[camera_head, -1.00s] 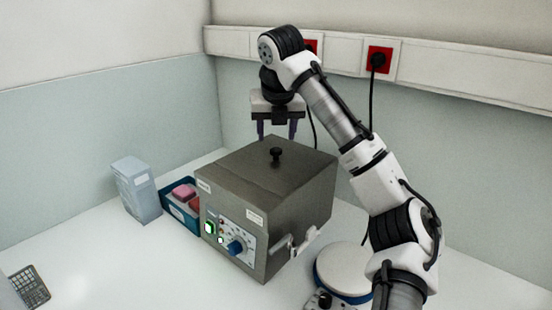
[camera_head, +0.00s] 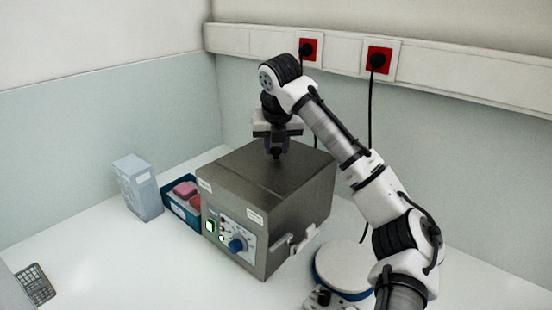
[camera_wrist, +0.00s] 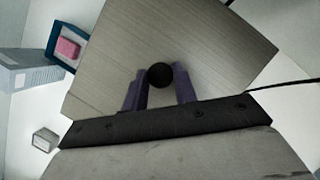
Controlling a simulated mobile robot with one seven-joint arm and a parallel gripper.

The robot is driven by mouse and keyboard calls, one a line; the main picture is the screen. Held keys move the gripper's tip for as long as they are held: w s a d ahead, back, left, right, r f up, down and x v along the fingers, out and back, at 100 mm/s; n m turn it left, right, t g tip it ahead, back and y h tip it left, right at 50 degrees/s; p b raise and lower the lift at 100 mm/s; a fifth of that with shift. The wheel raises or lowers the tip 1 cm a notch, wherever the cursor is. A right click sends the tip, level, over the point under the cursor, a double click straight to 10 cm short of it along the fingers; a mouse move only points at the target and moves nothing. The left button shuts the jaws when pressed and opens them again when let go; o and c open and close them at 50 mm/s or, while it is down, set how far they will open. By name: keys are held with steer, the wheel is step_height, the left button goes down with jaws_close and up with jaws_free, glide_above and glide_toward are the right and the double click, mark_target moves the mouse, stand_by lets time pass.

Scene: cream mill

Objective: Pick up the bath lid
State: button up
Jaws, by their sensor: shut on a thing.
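The bath lid (camera_head: 245,172) is the flat grey metal top of a box-shaped water bath (camera_head: 285,213). It lies level on the bath. It also fills the middle of the wrist view (camera_wrist: 205,50). A round black knob (camera_wrist: 160,75) stands on the lid. My gripper (camera_head: 276,154) is over the lid, pointing down. In the wrist view its two purple-grey fingers (camera_wrist: 160,88) are at either side of the knob, shut on it. In the head view the gripper mostly hides the knob.
A blue tray (camera_head: 181,213) with pink and red items stands left of the bath, beside a grey-blue box (camera_head: 137,187). A round white-topped device (camera_head: 343,268) stands right of it. Sockets (camera_head: 378,60) with cables are on the wall behind.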

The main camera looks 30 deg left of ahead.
mark_target(276, 150)
steer(key=shift+r, duration=0.1)
step_height(276, 150, up, 22)
steer(key=p, duration=0.2)
steer(key=shift+p, duration=0.35)
stand_by(0.4)
steer(key=shift+f, duration=0.2)
